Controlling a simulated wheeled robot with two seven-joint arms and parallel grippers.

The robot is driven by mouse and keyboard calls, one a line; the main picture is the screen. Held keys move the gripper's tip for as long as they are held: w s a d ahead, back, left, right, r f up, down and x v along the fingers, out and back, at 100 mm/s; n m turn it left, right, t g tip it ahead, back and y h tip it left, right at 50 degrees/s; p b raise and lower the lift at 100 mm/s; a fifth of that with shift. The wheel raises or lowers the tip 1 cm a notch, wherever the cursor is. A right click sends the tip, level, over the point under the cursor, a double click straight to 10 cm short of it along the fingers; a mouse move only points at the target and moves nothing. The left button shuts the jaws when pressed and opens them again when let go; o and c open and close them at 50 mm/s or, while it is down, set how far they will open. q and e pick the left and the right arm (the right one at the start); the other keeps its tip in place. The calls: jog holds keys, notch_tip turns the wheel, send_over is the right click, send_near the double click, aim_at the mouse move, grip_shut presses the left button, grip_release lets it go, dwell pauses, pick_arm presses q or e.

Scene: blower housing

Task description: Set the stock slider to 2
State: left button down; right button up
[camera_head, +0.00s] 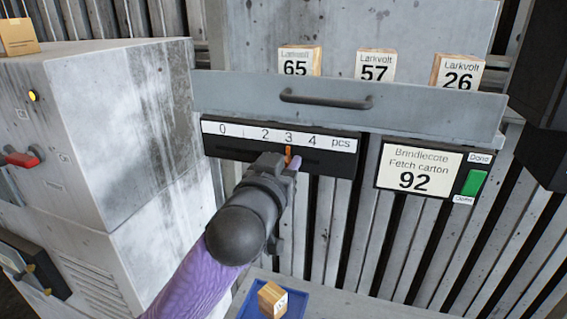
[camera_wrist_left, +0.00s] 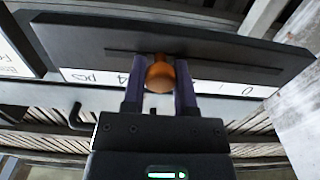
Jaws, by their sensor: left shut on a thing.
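The stock slider (camera_head: 338,160) is a dark panel with a white scale reading 0 to 4 and "pcs". Its orange knob (camera_head: 289,154) stands at the 3 mark. My left gripper (camera_head: 286,165) comes up from below and is at the knob. In the left wrist view, the two purple fingers (camera_wrist_left: 159,88) are closed on either side of the round orange knob (camera_wrist_left: 160,74), in front of the panel's slot (camera_wrist_left: 210,62). The gripper covers part of the panel in the head view. My right gripper is not in view.
A drawer front (camera_head: 400,105) with a dark handle is above the panel, with cartons marked 65 (camera_head: 299,64), 57 and 26 behind it. A sign (camera_head: 417,168) reads "Fetch carton 92" beside a green switch (camera_head: 473,183). A blue tray (camera_head: 296,303) holding a wooden block is below.

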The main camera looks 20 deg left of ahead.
pick_arm(q)
jog(key=a, duration=0.4)
jog(key=shift+p, duration=0.3)
jog(key=shift+c, duration=1.9)
grip_release()
jog(key=s+p, duration=0.5)
jog(key=s, duration=0.5)
jog(key=shift+a+p, duration=0.2)
jog(key=shift+p, duration=0.15)
